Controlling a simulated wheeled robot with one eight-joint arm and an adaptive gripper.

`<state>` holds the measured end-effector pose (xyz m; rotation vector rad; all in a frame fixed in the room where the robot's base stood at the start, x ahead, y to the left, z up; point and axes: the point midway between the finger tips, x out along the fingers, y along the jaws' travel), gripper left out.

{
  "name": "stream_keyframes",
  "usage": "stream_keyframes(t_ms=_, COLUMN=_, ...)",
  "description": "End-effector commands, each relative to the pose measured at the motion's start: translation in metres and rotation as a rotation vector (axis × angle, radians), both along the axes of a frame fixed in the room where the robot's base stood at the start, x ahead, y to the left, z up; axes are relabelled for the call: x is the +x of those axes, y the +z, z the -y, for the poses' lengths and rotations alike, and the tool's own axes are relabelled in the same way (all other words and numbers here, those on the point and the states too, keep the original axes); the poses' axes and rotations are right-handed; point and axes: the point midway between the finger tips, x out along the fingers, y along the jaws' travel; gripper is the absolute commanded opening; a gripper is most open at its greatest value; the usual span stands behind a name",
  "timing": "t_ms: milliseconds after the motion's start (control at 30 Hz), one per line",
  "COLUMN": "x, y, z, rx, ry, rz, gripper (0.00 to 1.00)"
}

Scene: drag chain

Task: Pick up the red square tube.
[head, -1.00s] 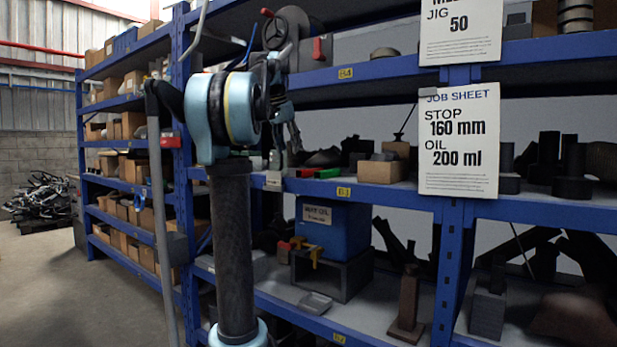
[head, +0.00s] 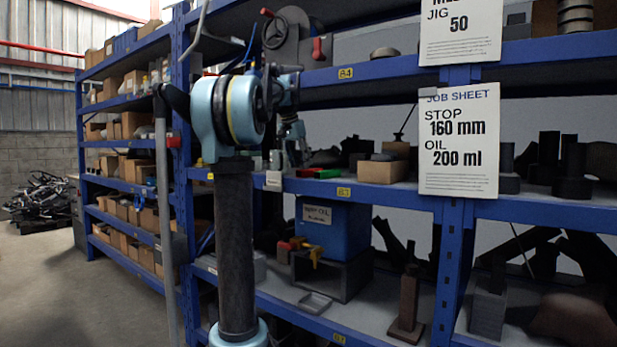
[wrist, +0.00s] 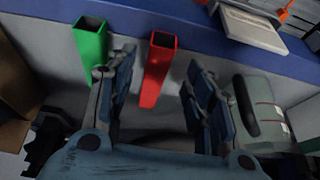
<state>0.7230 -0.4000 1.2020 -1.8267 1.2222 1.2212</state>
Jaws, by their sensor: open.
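The red square tube (wrist: 157,72) lies on the shelf in the wrist view, its hollow open end towards the shelf's blue edge. It also shows in the head view (head: 307,172), small and partly hidden. My gripper (wrist: 159,72) is open, with one finger to the left of the red tube and one to the right, both apart from it. In the head view my gripper (head: 293,140) hangs over the shelf at the left of the tubes. A green square tube (wrist: 90,50) lies left of the red one, just outside the left finger.
A grey-green rounded object (wrist: 262,110) lies right of the right finger. A pale block (wrist: 252,30) sits at the shelf's blue edge (wrist: 190,18). Cardboard boxes (wrist: 12,95) stand at the left. The shelf above (head: 375,72) overhangs the arm.

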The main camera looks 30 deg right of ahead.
Motion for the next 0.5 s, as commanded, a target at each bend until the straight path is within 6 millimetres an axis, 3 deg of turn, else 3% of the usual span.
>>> stream_keyframes(t_ms=233, x=0.004, y=-0.030, z=0.009, rx=0.000, ry=0.000, rz=0.000, gripper=0.48)
stream_keyframes(t_ms=500, x=0.005, y=-0.035, z=0.011, rx=0.000, ry=0.001, rz=0.000, gripper=0.48)
